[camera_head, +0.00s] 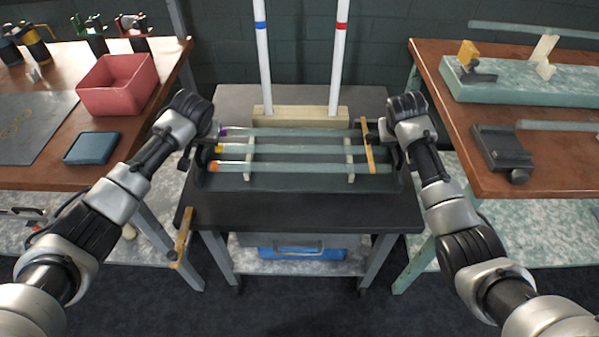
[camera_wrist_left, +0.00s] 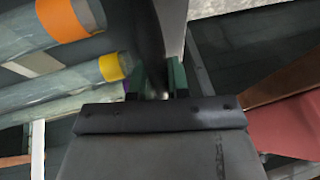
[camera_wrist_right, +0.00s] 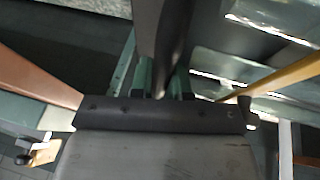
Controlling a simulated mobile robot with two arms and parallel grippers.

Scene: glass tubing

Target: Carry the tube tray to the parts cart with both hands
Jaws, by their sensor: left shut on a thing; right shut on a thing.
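The tube tray (camera_head: 290,183) is dark, and holds three glass tubes (camera_head: 300,152) lying crosswise on pale supports, with purple, yellow and orange bands at their left ends. It is level at the parts cart (camera_head: 300,215), over its dark top; whether it touches the top I cannot tell. My left gripper (camera_head: 212,133) is shut on the tray's left end, and my right gripper (camera_head: 398,138) on its right end. The left wrist view shows the left fingers (camera_wrist_left: 160,82) closed on the end wall; the right wrist view shows the right fingers (camera_wrist_right: 160,82) likewise.
A wooden block (camera_head: 285,116) with two upright white rods stands behind the tray. A left bench (camera_head: 60,178) carries a red bin (camera_head: 117,84) and a blue box (camera_head: 91,148). A right bench (camera_head: 465,110) carries a pale green fixture (camera_head: 520,82) and a dark clamp (camera_head: 502,150).

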